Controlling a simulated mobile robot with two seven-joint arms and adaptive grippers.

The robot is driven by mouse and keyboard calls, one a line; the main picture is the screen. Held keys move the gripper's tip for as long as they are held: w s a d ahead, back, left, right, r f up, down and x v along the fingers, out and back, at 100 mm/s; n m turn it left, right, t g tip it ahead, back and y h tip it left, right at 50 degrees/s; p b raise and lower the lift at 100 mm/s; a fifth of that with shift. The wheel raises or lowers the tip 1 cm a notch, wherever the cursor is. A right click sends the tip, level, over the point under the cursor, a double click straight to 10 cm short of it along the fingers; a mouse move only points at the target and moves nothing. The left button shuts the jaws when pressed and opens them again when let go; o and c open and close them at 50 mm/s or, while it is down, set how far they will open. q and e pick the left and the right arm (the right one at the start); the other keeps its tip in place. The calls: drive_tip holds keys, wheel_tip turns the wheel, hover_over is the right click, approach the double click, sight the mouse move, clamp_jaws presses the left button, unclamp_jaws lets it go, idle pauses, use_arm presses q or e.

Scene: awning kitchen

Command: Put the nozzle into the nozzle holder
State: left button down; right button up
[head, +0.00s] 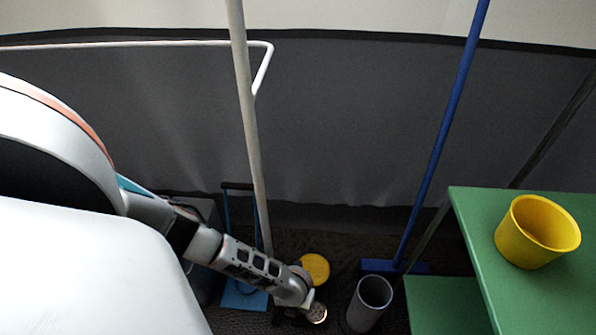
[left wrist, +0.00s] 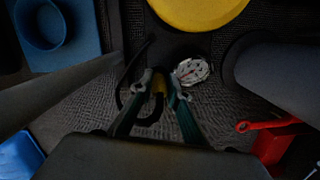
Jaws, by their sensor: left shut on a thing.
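My left gripper (head: 296,309) reaches down to the dark floor. In the left wrist view, its two fingers (left wrist: 158,92) are shut on a small yellow and black piece, which looks like the nozzle (left wrist: 158,86). A black curved part hangs below it between the fingers. A pale round gauge-like disc (left wrist: 191,72) is just right of the fingertips; it also shows in the head view (head: 317,313). A grey open-topped tube (head: 371,296) stands to the right of the gripper, apart from it. I cannot tell for sure which thing is the nozzle holder. My right gripper is not in view.
A yellow round thing (head: 315,268) lies just behind the gripper. A blue piece with a round hollow (left wrist: 48,28) is at upper left in the wrist view. A pale pole (head: 247,130), a blue broom (head: 437,150) and a green shelf (head: 462,240) with a yellow pot (head: 525,245) stand around.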

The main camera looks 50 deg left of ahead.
use_arm(q)
drive_tip(key=shift+f, duration=0.4)
drive_tip(key=c, duration=1.8)
unclamp_jaws()
drive_tip(key=shift+c, duration=0.2)
drive_tip(key=o, duration=0.5)
drive_tip(key=shift+c, duration=0.2)
